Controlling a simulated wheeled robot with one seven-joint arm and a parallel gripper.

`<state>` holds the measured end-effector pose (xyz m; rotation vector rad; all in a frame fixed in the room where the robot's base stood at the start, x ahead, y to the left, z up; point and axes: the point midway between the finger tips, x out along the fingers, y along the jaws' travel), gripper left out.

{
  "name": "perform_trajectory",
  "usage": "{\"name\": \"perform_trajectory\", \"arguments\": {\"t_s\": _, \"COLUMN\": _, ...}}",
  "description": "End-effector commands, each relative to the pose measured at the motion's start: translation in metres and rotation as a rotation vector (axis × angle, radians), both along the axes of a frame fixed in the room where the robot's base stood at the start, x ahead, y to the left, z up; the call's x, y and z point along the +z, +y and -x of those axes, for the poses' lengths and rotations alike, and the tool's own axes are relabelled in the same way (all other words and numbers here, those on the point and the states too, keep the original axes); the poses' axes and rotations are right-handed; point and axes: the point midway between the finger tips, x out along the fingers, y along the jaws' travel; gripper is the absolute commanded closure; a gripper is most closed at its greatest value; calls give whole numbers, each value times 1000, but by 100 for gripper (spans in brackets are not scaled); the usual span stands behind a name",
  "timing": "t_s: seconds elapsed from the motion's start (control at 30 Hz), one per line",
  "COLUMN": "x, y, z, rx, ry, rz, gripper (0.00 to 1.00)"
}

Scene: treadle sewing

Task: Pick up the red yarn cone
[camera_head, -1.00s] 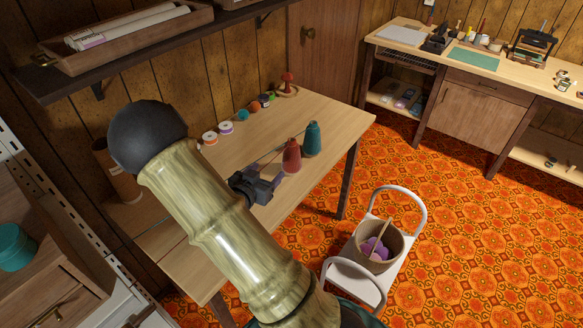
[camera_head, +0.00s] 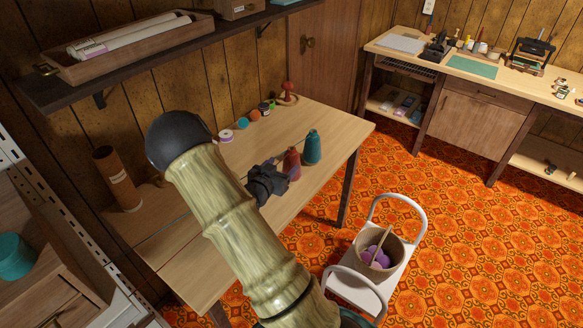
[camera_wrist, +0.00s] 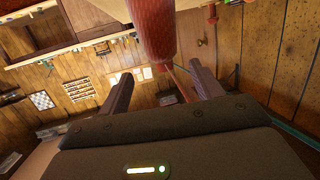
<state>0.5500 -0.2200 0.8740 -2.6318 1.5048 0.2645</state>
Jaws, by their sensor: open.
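The red yarn cone (camera_head: 293,161) stands upright on the wooden table (camera_head: 325,122), left of and close to a teal yarn cone (camera_head: 313,147). My gripper (camera_head: 277,170) is just left of the red cone in the head view and partly covers its lower side. In the wrist view, the red cone (camera_wrist: 155,28) shows at the top, between the lines of my two spread fingers. My gripper (camera_wrist: 161,74) is open and empty. The head view does not show clearly whether the fingertips touch the cone.
Spools (camera_head: 241,122) and a red mushroom-shaped item (camera_head: 288,91) line the table's back edge. A brown cardboard tube (camera_head: 117,178) stands at the left. A white step stool (camera_head: 366,282) holding a basket (camera_head: 391,246) stands in front. A dark shelf (camera_head: 165,58) hangs above the table.

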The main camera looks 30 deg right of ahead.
Motion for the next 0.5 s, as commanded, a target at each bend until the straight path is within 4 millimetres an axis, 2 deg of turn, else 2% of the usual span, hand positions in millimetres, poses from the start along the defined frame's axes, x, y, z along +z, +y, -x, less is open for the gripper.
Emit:
{"name": "perform_trajectory", "arguments": {"t_s": 0.03, "x": -1, "y": -9, "z": -4, "rx": -4, "ry": 0, "rz": 0, "gripper": 35}}
{"name": "perform_trajectory", "arguments": {"t_s": 0.2, "x": -6, "y": -27, "z": -15, "rx": -1, "ry": -1, "rz": 0, "gripper": 35}}
{"name": "perform_trajectory", "arguments": {"t_s": 0.5, "x": -7, "y": -29, "z": -17, "rx": 0, "ry": 0, "rz": 0, "gripper": 35}}
